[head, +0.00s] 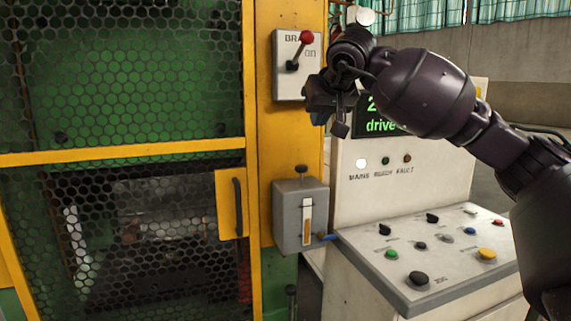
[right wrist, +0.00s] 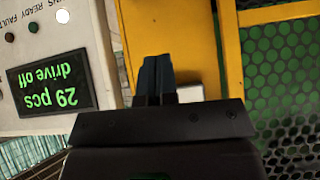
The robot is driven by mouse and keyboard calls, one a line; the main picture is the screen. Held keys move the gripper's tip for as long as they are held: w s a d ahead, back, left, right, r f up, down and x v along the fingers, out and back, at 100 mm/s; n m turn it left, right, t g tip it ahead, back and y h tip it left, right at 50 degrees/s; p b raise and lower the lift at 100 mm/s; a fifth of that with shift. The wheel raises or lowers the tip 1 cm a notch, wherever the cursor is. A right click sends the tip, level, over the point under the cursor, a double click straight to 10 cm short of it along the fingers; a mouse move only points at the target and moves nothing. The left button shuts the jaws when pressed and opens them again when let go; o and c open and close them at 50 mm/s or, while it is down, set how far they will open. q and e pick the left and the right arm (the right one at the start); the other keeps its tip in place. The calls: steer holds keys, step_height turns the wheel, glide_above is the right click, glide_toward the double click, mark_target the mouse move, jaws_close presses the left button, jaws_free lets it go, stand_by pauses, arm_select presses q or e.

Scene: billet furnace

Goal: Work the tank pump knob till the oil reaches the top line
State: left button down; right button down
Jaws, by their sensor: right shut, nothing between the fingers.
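The tank (head: 284,232) is a grey box on the yellow post. Its pump knob (head: 301,169) is dark and stands on a short stem on top. A narrow sight glass (head: 307,211) on its front shows amber oil in the lower part, with a pale stretch above; the marking lines are too small to read surely. My left gripper is not in view.
A brake lever with a red ball (head: 306,37) sits on a plate above the tank. The green display (head: 376,124) and the sloped button desk (head: 400,282) are to the right. A mesh door with a yellow handle plate (head: 227,203) is at left.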

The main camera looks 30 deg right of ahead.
mark_target(301, 166)
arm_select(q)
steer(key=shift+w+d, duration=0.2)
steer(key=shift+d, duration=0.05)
arm_select(e)
steer(key=shift+w+d+f, duration=0.1)
steer(key=shift+f, duration=0.1)
